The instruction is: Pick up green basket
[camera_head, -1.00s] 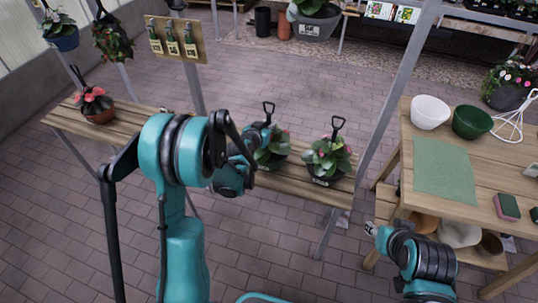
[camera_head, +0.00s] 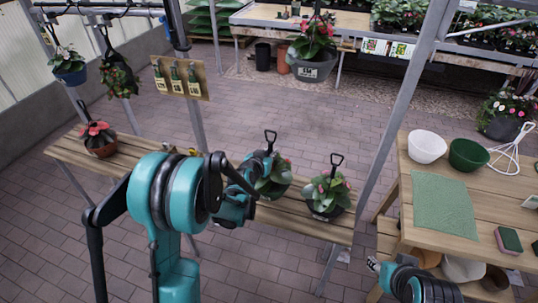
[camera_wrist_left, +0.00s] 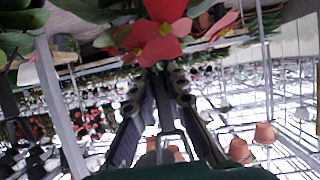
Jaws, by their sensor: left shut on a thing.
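Two dark pots with black upright handles and leafy plants stand along the slatted bench (camera_head: 299,219). The middle pot (camera_head: 272,190) is partly hidden by my left gripper (camera_head: 262,165), which is at its handle (camera_head: 270,137). The left gripper is shut on that handle, but the contact is hard to see. The other pot (camera_head: 324,208) is to its right. In the left wrist view, the fingers (camera_wrist_left: 163,85) come together just below a red flower (camera_wrist_left: 163,40). A dark green bowl (camera_head: 468,155) is on the right table. My right arm (camera_head: 405,283) enters bottom right; its fingers are unclear.
A white bowl (camera_head: 427,146), a green mat (camera_head: 445,202) and a sponge (camera_head: 508,240) are on the wooden table. A metal post (camera_head: 398,115) rises between bench and table.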

